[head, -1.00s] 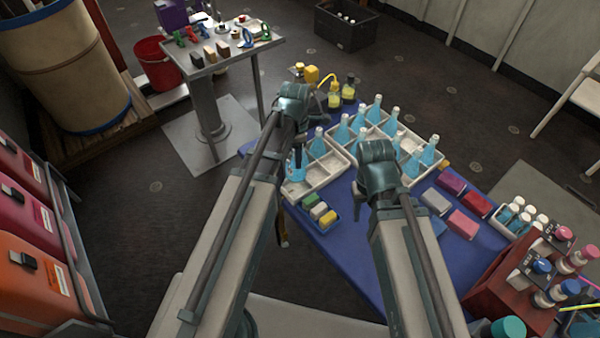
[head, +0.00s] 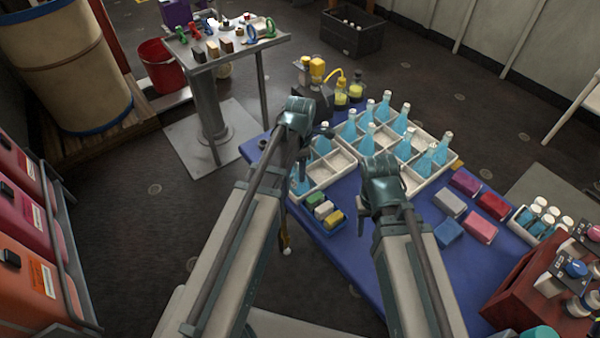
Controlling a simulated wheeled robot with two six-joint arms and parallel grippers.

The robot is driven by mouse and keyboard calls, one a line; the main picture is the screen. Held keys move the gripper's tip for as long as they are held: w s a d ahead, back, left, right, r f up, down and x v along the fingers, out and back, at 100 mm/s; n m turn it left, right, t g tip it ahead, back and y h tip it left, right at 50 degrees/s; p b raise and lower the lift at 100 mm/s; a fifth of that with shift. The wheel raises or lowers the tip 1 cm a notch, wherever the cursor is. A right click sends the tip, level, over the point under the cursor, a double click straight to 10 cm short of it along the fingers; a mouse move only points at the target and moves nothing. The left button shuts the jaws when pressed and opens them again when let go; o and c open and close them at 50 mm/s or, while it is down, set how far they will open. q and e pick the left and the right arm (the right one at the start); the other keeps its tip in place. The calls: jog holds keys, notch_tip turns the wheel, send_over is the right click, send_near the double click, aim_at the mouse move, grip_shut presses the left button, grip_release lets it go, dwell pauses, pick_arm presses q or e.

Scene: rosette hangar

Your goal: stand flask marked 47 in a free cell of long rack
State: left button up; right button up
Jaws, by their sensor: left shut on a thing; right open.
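My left gripper (head: 304,158) is shut, with a blue flask (head: 300,183) directly under its fingers at the left end of the left white rack (head: 322,181). The arm hides the flask's top, and whether its base touches the cell floor is unclear. Another blue flask (head: 322,142) stands further back in that rack. A second white rack (head: 383,160), to the right, holds several blue flasks, with some empty cells. No number is readable, so I cannot tell which flask is 47. My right gripper (head: 364,216) is open and empty over the blue table, in front of the second rack.
A tray of coloured blocks (head: 325,213) stands just right of my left arm. Loose coloured blocks (head: 450,203) lie right of my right gripper. A pump with yellow bottles (head: 341,94) stands behind the racks. A dark red stand (head: 517,290) occupies the right end.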

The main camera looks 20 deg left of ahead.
pick_arm(q)
jog(key=shift+r, duration=0.1)
jog(key=o, duration=1.1)
jog(key=shift+c, duration=0.2)
notch_tip(320, 180, up, 12)
jog(key=p, duration=1.2)
jog(key=shift+r, duration=0.1)
jog(key=s+d+m, duration=0.5)
jog(key=s+m, duration=0.2)
jog(key=m, duration=0.7)
jog(key=s+d+m+y, duration=0.1)
jog(key=s+d+m, duration=0.4)
jog(key=m, duration=0.8)
jog(key=shift+s+d+m, duration=0.25)
jog(key=shift+s+m, duration=0.15)
jog(key=shift+s, duration=0.75)
